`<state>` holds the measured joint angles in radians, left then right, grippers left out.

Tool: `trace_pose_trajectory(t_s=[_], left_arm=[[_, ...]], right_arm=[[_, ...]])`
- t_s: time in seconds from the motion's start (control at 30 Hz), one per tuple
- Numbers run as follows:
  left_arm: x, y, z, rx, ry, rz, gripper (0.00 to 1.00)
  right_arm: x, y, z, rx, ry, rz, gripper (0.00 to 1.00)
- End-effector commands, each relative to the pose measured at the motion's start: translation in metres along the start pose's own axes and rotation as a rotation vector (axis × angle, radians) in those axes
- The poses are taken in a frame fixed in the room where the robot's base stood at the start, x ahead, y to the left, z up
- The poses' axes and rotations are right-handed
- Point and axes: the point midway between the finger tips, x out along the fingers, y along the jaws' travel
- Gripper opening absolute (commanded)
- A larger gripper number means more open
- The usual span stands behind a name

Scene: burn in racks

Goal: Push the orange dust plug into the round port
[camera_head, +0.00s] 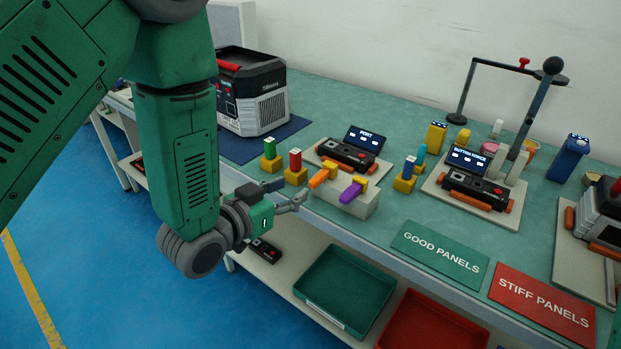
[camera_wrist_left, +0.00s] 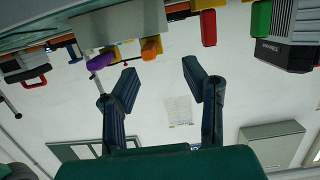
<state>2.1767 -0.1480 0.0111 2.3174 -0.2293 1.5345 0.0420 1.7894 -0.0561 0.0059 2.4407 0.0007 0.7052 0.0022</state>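The orange dust plug (camera_head: 322,177) lies tilted on a yellow holder at the table's front edge, beside a purple plug (camera_head: 352,191). In the left wrist view, which looks upside down, the orange plug (camera_wrist_left: 149,48) is beyond the fingertips, near the purple plug (camera_wrist_left: 101,58). My left gripper (camera_head: 301,201) is just in front of the table edge, left of and slightly below the orange plug. Its fingers (camera_wrist_left: 160,70) are spread with nothing between them. A black device (camera_head: 346,155) with a "PORT" display stands behind the plugs; I cannot make out a round port. My right gripper is out of view.
Green-topped (camera_head: 269,148) and red-topped (camera_head: 295,160) pieces stand left of the plugs. A pale block (camera_head: 358,208) sits under them. A second device (camera_head: 478,187) stands right. Green (camera_head: 345,284) and red (camera_head: 432,322) trays lie below table height. Free tabletop lies around the sign (camera_head: 440,250).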

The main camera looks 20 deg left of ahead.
Motion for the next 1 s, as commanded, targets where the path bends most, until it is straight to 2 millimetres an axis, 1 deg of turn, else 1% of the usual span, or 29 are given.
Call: trace_pose_trajectory(t_s=[0.03, 0.2, 0.3, 0.4, 0.6, 0.87, 0.9, 1.0], left_arm=[[0.012, 0.004, -0.001, 0.004, 0.004, 0.003, 0.40], [0.045, 0.007, -0.001, 0.008, 0.001, 0.003, 0.40], [0.061, 0.005, -0.001, 0.004, 0.000, 0.003, 0.40], [0.073, 0.002, 0.000, 0.003, 0.000, 0.002, 0.40], [0.083, -0.002, 0.001, -0.003, 0.000, 0.001, 0.40], [0.086, 0.004, -0.001, 0.004, -0.002, 0.001, 0.40], [0.087, 0.005, -0.001, 0.005, -0.002, 0.001, 0.32], [0.087, 0.005, -0.001, 0.006, -0.002, 0.000, 0.00]], right_arm=[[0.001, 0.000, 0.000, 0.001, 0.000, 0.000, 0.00], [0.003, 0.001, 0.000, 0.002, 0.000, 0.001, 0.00], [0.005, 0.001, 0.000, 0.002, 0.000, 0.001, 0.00], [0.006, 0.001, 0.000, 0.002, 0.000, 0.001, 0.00], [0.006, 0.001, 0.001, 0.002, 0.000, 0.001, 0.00], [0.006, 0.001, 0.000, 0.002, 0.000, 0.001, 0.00], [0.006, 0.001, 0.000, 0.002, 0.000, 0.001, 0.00], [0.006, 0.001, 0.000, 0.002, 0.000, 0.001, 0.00]])
